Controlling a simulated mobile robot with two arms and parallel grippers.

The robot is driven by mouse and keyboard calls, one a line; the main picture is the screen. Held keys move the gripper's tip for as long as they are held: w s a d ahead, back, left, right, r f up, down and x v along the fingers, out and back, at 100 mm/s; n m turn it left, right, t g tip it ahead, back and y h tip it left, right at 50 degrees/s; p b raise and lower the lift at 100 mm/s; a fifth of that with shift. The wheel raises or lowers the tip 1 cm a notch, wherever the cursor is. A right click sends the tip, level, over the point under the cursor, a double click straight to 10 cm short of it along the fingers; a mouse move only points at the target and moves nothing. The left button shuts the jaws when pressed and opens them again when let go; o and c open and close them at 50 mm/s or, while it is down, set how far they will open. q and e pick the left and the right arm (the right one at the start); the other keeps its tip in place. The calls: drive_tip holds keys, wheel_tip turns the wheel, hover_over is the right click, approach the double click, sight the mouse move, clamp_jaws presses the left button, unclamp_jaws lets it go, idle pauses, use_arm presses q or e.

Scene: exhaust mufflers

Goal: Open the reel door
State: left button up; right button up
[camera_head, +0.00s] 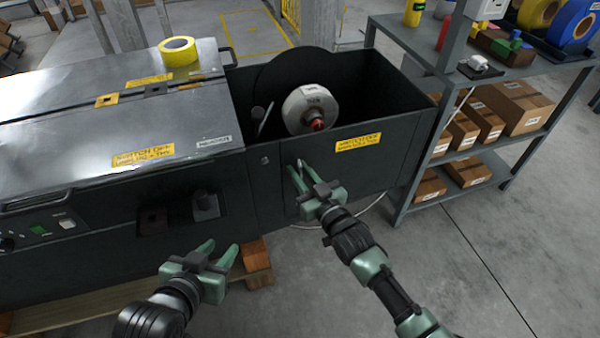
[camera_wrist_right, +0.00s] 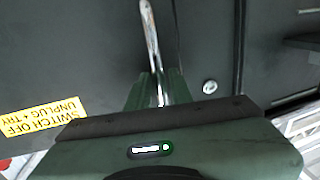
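The reel door (camera_head: 345,169) is the dark front panel of the open-topped reel box on the right of the machine. It looks closed, flush with the panel beside it. A thin silver handle (camera_wrist_right: 151,40) stands on it, largely covered by my gripper in the head view. My right gripper (camera_head: 298,168) is at the handle, with its fingers on either side of the bar in the right wrist view (camera_wrist_right: 160,85). I cannot tell whether they clamp it. My left gripper (camera_head: 222,248) is open and empty, low in front of the machine.
A white reel (camera_head: 310,107) sits inside the box. A yellow tape roll (camera_head: 179,51) lies on the machine top. A shelf (camera_head: 478,158) with cardboard boxes stands close on the right. The floor (camera_head: 490,270) at front right is clear.

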clamp_jaws()
idle(1.4)
